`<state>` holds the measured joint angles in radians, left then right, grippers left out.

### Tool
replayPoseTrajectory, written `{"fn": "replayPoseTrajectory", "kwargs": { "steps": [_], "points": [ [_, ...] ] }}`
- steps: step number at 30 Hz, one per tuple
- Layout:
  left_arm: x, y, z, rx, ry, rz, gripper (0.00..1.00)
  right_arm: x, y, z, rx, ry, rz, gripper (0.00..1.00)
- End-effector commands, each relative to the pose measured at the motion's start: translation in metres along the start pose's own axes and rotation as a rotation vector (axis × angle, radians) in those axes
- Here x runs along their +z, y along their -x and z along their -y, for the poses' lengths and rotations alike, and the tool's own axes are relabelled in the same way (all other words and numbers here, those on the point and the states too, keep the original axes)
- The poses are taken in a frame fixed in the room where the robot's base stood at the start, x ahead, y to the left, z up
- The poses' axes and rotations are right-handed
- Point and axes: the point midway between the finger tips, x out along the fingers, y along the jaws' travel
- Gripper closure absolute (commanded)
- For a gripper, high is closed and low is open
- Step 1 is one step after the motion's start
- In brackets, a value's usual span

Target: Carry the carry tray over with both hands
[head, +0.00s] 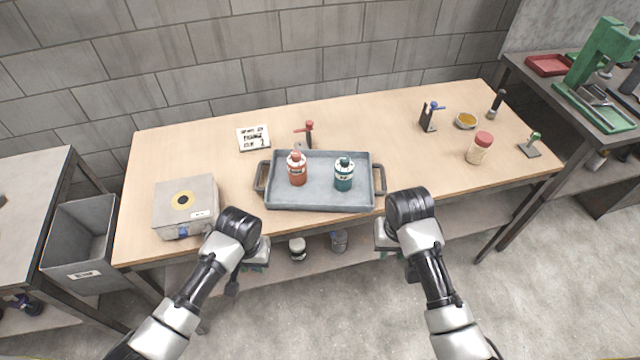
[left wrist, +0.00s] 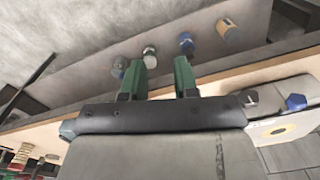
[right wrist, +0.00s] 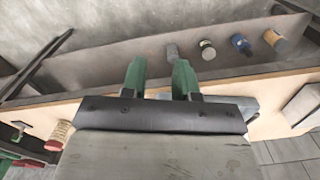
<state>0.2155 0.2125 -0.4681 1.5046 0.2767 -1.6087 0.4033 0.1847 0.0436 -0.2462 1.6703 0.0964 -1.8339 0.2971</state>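The carry tray (head: 320,198) is a grey, shallow rectangular tray lying flat on the wooden workbench, with a dark handle at its left end (head: 262,176) and another at its right end (head: 380,179). An orange-red bottle (head: 297,172) and a teal bottle (head: 344,177) stand upright in it. My left gripper (head: 258,266) is in front of the bench, below and apart from the left handle. My right gripper (head: 388,252) is in front of the bench below the right handle. Both wrist views show green fingers spread with nothing between them, left (left wrist: 160,80) and right (right wrist: 160,80).
A grey metal box (head: 190,222) sits left of the tray. A red-handled clamp (head: 308,132) stands close behind it. A red-capped jar (head: 480,148) and a blue-handled clamp (head: 429,118) are on the right. The bench top (head: 425,165) just right of the tray is clear.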

Motion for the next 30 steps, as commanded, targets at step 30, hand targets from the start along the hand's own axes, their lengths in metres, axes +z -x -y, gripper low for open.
{"fn": "replayPoseTrajectory", "kwargs": {
  "steps": [30],
  "points": [
    [0.006, -0.023, 0.002, 0.005, 0.004, 0.002, 0.70, -0.002, 0.018, -0.001, -0.002, 0.002, 0.005, 0.70]
  ]
}}
